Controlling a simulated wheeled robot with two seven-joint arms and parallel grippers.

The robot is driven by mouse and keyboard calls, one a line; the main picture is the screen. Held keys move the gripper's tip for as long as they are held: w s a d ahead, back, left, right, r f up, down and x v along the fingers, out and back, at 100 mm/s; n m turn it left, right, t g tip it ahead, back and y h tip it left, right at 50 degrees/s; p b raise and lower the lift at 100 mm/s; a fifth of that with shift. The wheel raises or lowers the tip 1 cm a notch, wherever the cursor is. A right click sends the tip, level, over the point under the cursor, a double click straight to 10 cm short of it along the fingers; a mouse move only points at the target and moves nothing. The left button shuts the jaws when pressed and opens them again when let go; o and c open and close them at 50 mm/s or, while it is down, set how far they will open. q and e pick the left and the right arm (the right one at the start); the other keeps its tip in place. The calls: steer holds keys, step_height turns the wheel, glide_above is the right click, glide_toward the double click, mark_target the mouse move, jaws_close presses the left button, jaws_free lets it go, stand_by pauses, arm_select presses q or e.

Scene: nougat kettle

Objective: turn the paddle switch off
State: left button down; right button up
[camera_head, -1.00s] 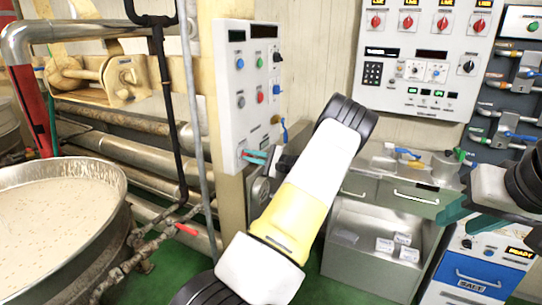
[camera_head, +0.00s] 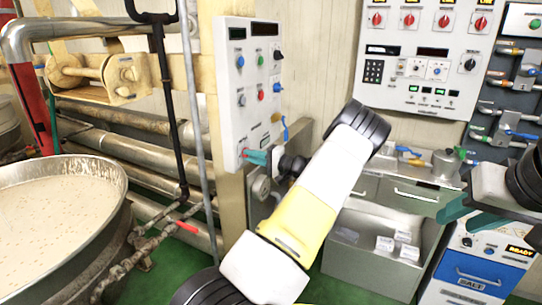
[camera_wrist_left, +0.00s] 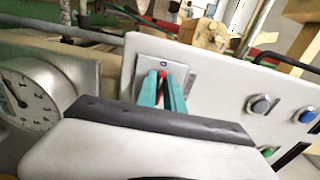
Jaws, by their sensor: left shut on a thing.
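The paddle switch is a small red lever (camera_wrist_left: 162,75) on a light grey plate (camera_wrist_left: 182,66) in the left wrist view. A "0" mark shows on the plate. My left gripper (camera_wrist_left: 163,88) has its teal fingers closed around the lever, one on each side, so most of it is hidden.
A round dial gauge (camera_wrist_left: 27,100) is beside the panel in the left wrist view. Several buttons are on the same panel. A large kettle of pale mass (camera_head: 60,215) stands at left. A wall panel with red knobs (camera_head: 415,75) and a steel counter (camera_head: 405,195) are behind.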

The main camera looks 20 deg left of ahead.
stand_by(0.4)
arm_select(q)
steer(key=c, duration=1.5)
jaws_free()
steer(key=shift+o, duration=0.2)
steer(key=d, duration=0.8)
steer(key=shift+s, duration=0.3)
